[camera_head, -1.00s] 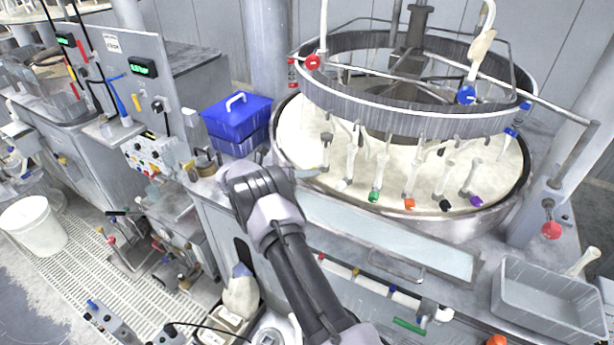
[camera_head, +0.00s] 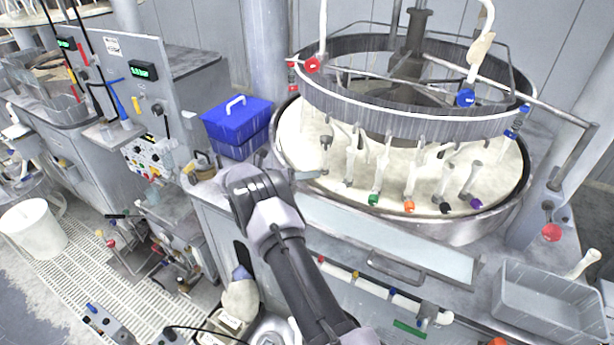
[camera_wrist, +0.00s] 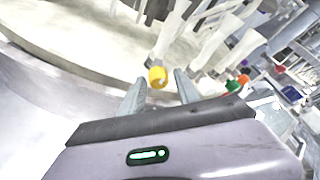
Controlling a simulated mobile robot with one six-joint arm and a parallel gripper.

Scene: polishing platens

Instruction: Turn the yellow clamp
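The yellow clamp (camera_wrist: 157,77) is a small yellow cap at the lower end of a white, pipe-like fitting (camera_wrist: 170,40) by the round vat's rim. In the wrist view it shows between and just beyond the two fingertips of my gripper (camera_wrist: 160,88). The fingers are apart, with a gap on each side of the clamp, and hold nothing. In the head view my gripper (camera_head: 306,175) is at the vat's near left rim. I cannot make out the yellow clamp there.
The vat (camera_head: 470,225) holds similar fittings with green (camera_head: 373,199), orange (camera_head: 409,206), black (camera_head: 445,208) and purple (camera_head: 476,203) ends, right of my gripper. A blue box (camera_head: 236,120) stands behind my wrist. A grey tray (camera_head: 550,305) is at the lower right.

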